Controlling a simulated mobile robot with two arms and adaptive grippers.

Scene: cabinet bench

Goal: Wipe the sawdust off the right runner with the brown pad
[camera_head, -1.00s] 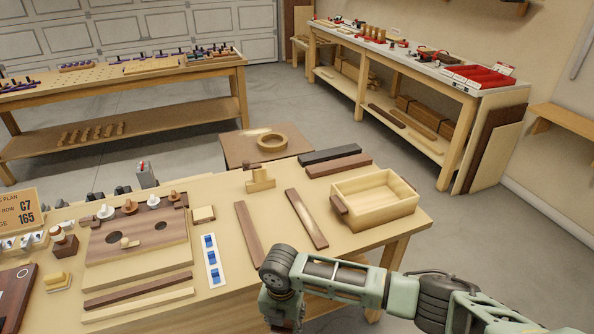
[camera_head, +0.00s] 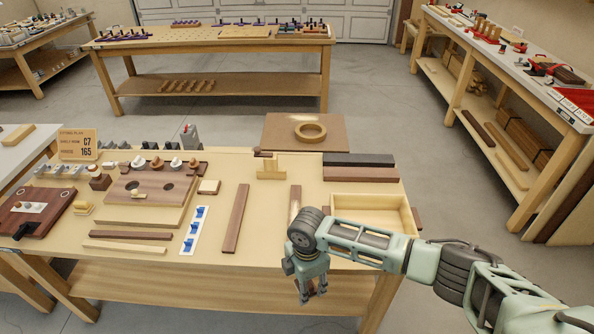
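Two dark brown runners lie on the near bench, the left one (camera_head: 235,218) and the right one (camera_head: 295,200). The right runner has a pale, dusty-looking patch along its middle, and its near end is partly hidden by my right arm. A small square pad-like block (camera_head: 208,187) with a pale top and darker edge lies left of the runners. I cannot tell for sure whether it is the brown pad. My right gripper (camera_head: 312,292) hangs fingers down by the bench's front edge, below the right runner. My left gripper is out of view.
An open wooden box (camera_head: 372,202) stands right of the runners, partly behind my arm. Dark bars (camera_head: 360,174) and a wooden stand (camera_head: 271,168) lie behind.

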